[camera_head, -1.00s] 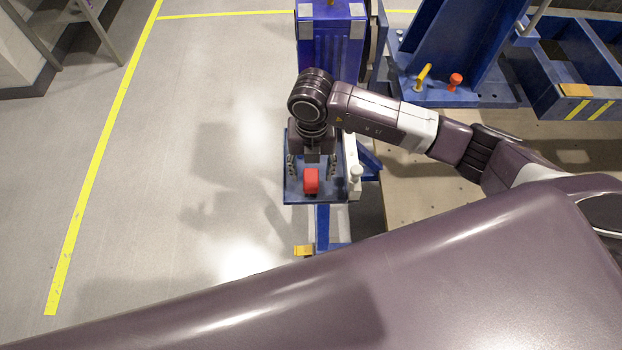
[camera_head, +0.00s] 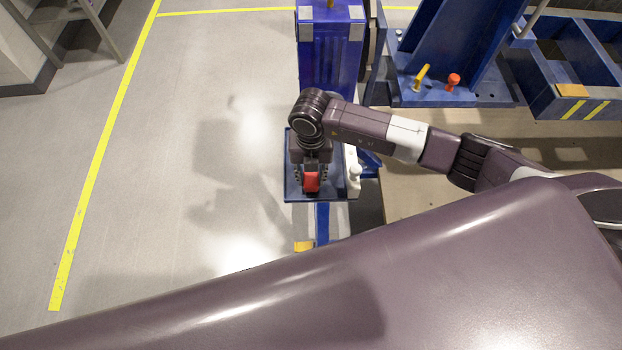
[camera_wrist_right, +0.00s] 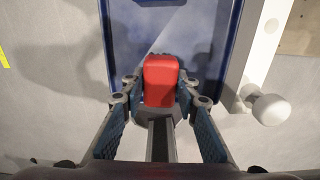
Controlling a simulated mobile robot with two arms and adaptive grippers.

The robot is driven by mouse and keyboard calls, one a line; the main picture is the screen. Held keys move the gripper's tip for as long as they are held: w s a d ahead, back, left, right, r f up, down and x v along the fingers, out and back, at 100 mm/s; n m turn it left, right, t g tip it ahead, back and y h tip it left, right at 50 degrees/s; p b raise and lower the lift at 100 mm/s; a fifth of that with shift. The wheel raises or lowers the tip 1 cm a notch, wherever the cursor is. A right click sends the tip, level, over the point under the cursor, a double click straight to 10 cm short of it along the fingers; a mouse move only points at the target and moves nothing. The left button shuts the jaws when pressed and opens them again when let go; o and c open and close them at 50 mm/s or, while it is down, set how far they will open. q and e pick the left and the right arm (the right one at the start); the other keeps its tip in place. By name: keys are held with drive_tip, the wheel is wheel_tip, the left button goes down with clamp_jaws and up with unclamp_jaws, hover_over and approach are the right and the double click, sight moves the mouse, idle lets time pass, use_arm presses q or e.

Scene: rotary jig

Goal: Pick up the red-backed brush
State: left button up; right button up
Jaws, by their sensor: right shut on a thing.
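The red-backed brush (camera_head: 311,181) is at the blue tray (camera_head: 343,190), in the middle of the head view. Its red back also shows in the right wrist view (camera_wrist_right: 160,80), between the fingers. My right gripper (camera_head: 312,178) is shut on the brush, with one finger on each side of it. In the right wrist view the right gripper (camera_wrist_right: 160,92) points at the tray (camera_wrist_right: 125,40). The brush's underside is hidden, and I cannot tell whether it touches the tray. My left gripper is not in view.
A white bar with a round knob (camera_head: 354,172) runs along the tray's right side. A blue post (camera_head: 330,60) stands behind it. A blue frame with a yellow handle (camera_head: 422,76) and a red knob (camera_head: 453,80) is at the upper right. The floor on the left is clear.

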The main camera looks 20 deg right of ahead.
sight(311, 176)
drive_tip(key=shift+r, duration=0.2)
wheel_tip(311, 176, up, 20)
drive_tip(key=b, duration=0.4)
drive_tip(key=shift+f, duration=0.15)
